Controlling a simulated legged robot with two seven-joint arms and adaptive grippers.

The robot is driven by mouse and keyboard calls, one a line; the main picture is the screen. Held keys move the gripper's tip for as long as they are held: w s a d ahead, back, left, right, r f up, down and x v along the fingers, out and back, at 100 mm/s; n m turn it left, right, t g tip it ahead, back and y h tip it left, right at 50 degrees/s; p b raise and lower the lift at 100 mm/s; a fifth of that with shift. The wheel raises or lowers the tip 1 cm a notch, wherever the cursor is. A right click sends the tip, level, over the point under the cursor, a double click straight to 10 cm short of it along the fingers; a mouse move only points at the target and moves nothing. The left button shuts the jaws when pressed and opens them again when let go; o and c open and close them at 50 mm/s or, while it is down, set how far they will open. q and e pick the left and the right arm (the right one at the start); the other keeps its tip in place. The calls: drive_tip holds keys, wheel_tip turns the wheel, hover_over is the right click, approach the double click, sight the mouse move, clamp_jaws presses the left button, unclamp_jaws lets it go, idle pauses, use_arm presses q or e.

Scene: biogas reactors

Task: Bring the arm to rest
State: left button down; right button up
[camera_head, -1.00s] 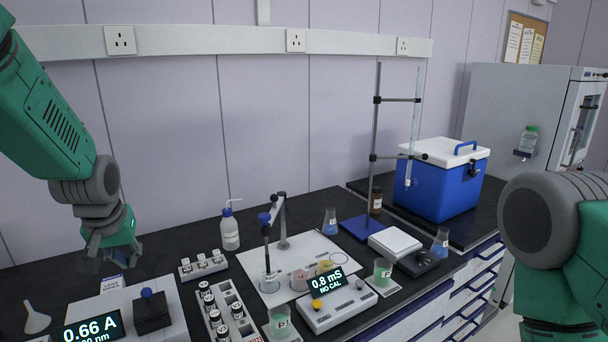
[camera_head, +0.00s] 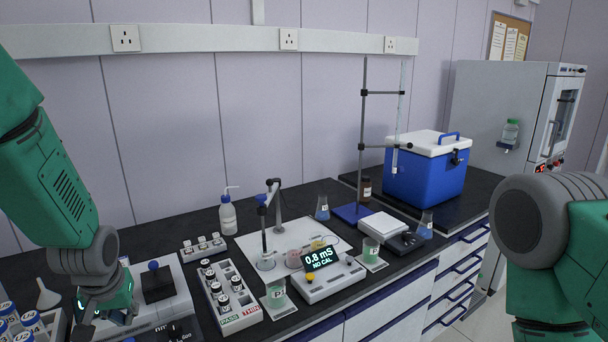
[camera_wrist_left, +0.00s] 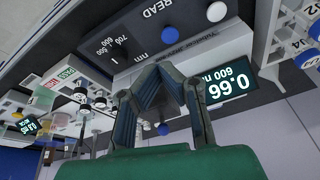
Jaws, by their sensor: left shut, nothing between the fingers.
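My left arm comes in from the left in the head view. Its green and grey left gripper (camera_head: 100,318) hangs low over the front left of the bench, in front of the white photometer (camera_head: 183,287). In the left wrist view the gripper's two dark fingers (camera_wrist_left: 160,62) meet at their tips with nothing between them. Behind them is the photometer's dark front panel, with a lit display (camera_wrist_left: 222,86) showing 0.66 at 600 nm. My right arm shows at the right edge of the head view, but its gripper is out of the picture.
A vial rack (camera_head: 228,299) marked PASS and THIN stands right of the photometer. Blue-capped bottles (camera_head: 28,322) and a funnel (camera_head: 47,295) stand close at the left. The conductivity meter (camera_head: 325,279), beakers, a clamp stand (camera_head: 362,150) and a blue cool box (camera_head: 427,172) are farther right.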

use_arm(q)
drive_tip(key=s+d+f+m+g+b, duration=0.1)
drive_tip(key=s+f+b, duration=0.2)
drive_tip(key=s+f, duration=0.55)
drive_tip(key=s+f+m+b, duration=0.15)
drive_tip(key=s+f, duration=0.45)
drive_tip(key=f, duration=0.6)
drive_tip(key=s+d+f+b, duration=0.2)
drive_tip(key=s+f, duration=0.2)
drive_tip(key=s, duration=0.4)
drive_tip(key=s+d+f+m+g+h+b, duration=0.1)
drive_tip(key=s+d+f+b, duration=0.1)
drive_tip(key=s+f, duration=0.3)
drive_tip(key=s, duration=0.3)
drive_tip(key=shift+s+f+g+h+b, duration=0.25)
drive_tip(key=shift+s+g+h+b, duration=0.05)
drive_tip(key=shift+b, duration=0.1)
use_arm(e)
wheel_tip(320, 180, down, 9)
drive_tip(key=a, duration=0.1)
drive_tip(key=shift+s+a+f, duration=0.15)
drive_tip(key=shift+s+f, duration=0.05)
use_arm(q)
drive_tip(key=shift+d+r, duration=0.1)
drive_tip(key=shift+d, duration=0.15)
use_arm(e)
drive_tip(key=shift+d+f, duration=0.1)
drive_tip(key=shift+d, duration=0.2)
